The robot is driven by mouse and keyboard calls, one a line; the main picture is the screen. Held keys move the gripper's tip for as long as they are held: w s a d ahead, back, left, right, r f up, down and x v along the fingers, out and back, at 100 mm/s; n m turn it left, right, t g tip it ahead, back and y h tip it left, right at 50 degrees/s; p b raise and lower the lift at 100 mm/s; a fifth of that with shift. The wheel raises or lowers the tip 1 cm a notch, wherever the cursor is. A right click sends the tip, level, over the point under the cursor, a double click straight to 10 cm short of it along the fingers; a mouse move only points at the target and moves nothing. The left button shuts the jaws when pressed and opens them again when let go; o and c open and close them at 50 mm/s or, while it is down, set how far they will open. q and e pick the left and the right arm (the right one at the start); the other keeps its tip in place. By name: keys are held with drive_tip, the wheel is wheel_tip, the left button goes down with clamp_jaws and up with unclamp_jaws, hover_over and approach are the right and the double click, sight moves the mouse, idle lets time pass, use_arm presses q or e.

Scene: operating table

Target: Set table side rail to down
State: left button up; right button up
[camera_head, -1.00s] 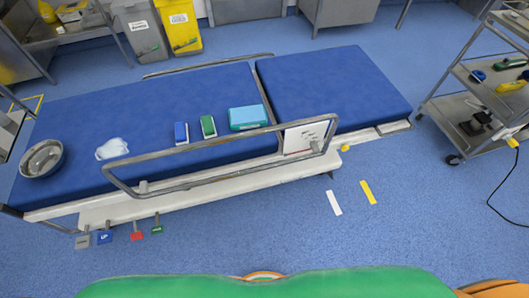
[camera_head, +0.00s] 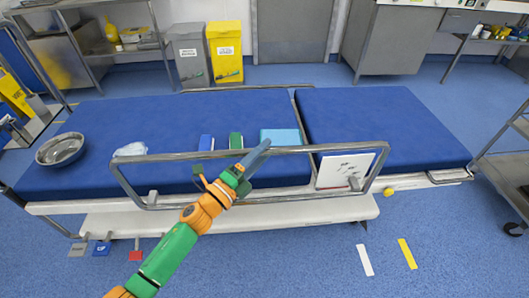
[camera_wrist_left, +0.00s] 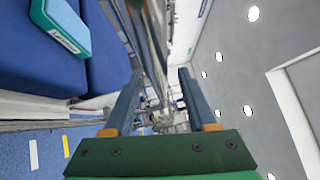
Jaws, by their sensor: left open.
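The near side rail (camera_head: 330,149) of the operating table is a grey metal loop. It stands upright along the near edge of the blue table top (camera_head: 380,115). A white sheet with marks (camera_head: 345,171) shows behind its right end. My left arm reaches up from the lower left. My left gripper (camera_head: 257,157) is open at the middle of the rail's top bar; whether it touches the bar cannot be told. In the left wrist view its two fingers (camera_wrist_left: 160,75) are apart, with thin metal bars beyond them. My right gripper is not in view.
A steel bowl (camera_head: 60,149), a white mask (camera_head: 130,149), and blue (camera_head: 206,143), green (camera_head: 236,141) and teal (camera_head: 280,136) boxes lie on the table. Pedals, including a red one (camera_head: 136,255), are low at left. A trolley (camera_head: 505,155) stands at right.

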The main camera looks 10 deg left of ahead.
use_arm(q)
drive_tip(key=shift+w+d, duration=0.3)
drive_tip(key=shift+w, duration=0.15)
clamp_jaws()
drive_tip(key=shift+f, duration=0.1)
idle(1.1)
